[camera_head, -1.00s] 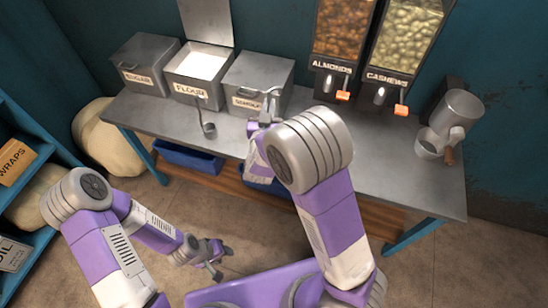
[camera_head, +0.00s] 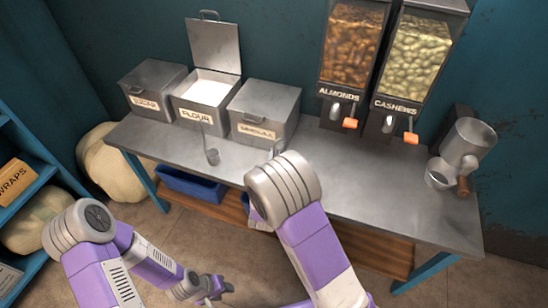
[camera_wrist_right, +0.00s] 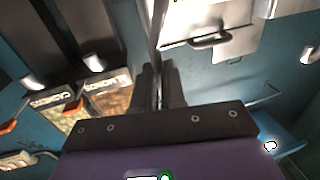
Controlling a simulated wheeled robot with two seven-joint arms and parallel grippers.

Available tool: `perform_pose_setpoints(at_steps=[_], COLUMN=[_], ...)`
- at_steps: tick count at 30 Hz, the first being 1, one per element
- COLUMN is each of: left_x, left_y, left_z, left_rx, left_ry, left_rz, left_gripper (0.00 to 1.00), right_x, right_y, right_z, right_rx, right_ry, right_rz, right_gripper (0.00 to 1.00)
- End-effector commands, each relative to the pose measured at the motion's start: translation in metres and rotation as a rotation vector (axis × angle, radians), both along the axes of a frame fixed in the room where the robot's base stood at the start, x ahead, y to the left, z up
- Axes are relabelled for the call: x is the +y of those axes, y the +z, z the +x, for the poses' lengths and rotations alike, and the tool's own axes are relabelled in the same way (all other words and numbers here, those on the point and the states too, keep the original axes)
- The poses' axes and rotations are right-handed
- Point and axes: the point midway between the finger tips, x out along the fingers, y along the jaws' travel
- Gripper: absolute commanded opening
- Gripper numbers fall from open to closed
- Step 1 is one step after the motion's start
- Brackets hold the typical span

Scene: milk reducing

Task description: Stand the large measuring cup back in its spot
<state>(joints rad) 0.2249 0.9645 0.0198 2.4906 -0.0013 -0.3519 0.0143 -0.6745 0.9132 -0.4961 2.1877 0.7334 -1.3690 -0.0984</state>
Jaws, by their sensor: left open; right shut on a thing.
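My right gripper (camera_wrist_right: 160,98) is shut on a thin grey metal strip (camera_wrist_right: 156,45), which looks like the handle of the large measuring cup. The cup's bowl cannot be made out there. A small metal cup with a long thin handle (camera_head: 212,157) is on the table in front of the flour bin, apart from my grippers. My left gripper (camera_head: 218,291) is open and empty, low over the floor in front of the table.
The sugar bin (camera_head: 152,88), open flour bin (camera_head: 205,90) and closed semolina bin (camera_head: 262,112) line the back of the table (camera_head: 365,190). Almond and cashew dispensers (camera_head: 420,60) hang right of them. A metal machine (camera_head: 467,140) with a cup stands at the right end. The table's middle right is clear.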

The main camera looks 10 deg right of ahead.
Motion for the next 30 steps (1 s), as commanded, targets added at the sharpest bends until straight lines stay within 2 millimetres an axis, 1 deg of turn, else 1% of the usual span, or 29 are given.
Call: perform_pose_setpoints(at_steps=[5, 6, 10, 18, 22, 26, 30], left_x=[0.0, 0.0, 0.0, 0.0, 0.0, 0.0, 0.0], left_y=[-0.005, -0.004, -0.003, -0.003, 0.003, 0.005, 0.009], left_z=[0.0, 0.0, 0.0, 0.0, 0.0, 0.0, 0.0], left_rx=[0.0, 0.0, 0.0, 0.0, 0.0, 0.0, 0.0], left_ry=[0.0, 0.0, 0.0, 0.0, 0.0, 0.0, 0.0], left_rz=[0.0, 0.0, 0.0, 0.0, 0.0, 0.0, 0.0], left_gripper=[0.43, 0.43, 0.43, 0.43, 0.43, 0.43, 0.43], right_x=[0.0, 0.0, 0.0, 0.0, 0.001, 0.011, 0.023], right_y=[-0.004, -0.003, -0.003, -0.002, 0.002, 0.001, 0.001], right_z=[0.0, 0.0, 0.0, 0.0, -0.001, -0.022, -0.052], right_rx=[-0.001, 0.0, 0.0, 0.0, 0.001, 0.003, 0.004], right_ry=[0.0, 0.0, 0.0, 0.0, 0.001, 0.004, 0.005], right_rz=[0.0, 0.0, 0.0, 0.0, 0.0, 0.0, -0.002], right_gripper=[0.0, 0.17, 0.36, 0.36, 0.36, 0.36, 0.36])
